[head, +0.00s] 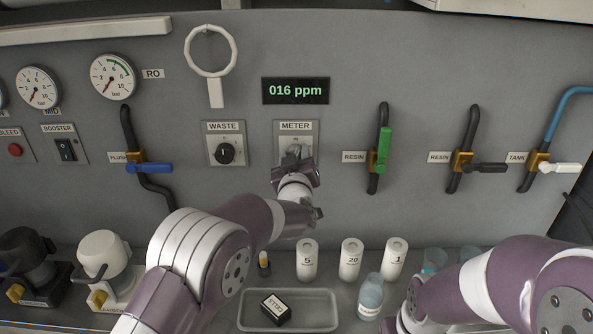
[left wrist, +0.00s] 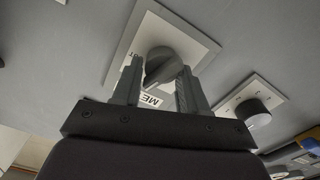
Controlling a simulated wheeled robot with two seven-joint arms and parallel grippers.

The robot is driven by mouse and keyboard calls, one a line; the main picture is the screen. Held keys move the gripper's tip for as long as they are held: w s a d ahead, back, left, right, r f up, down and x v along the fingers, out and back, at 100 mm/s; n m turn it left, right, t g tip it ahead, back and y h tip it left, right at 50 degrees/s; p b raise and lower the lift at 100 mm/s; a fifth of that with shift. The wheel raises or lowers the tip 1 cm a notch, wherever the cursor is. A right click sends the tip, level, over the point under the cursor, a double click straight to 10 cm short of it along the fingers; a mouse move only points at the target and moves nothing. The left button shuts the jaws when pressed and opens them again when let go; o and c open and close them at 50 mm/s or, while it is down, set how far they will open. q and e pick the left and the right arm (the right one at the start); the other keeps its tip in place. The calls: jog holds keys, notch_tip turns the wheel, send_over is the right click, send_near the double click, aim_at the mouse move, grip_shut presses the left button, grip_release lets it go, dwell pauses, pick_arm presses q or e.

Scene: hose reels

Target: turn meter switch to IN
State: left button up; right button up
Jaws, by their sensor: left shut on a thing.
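The green display (head: 295,90) above reads 016 ppm. My right arm shows at the lower right; its gripper is not in view.
The WASTE switch (head: 225,152) is just left of the meter plate. Valves with a blue handle (head: 149,168) and a green handle (head: 384,150) flank the two switches.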

pick_arm(q)
jog(key=shift+a+f+n+b, duration=0.1)
jog(key=shift+f+n+b, duration=0.2)
jog(key=shift+n+b, duration=0.95)
jog(key=shift+f+n+b, duration=0.3)
jog(key=shift+n+b, duration=0.9)
jog(key=shift+n, duration=0.05)
jog(key=shift+s, duration=0.1)
jog(key=o, duration=0.9)
jog(key=shift+o, duration=0.5)
jog(key=shift+r, duration=0.3)
jog(key=s+b, duration=0.1)
jog(key=s, duration=1.1)
jog(key=shift+s+b, duration=0.2)
jog(key=shift+b, duration=0.2)
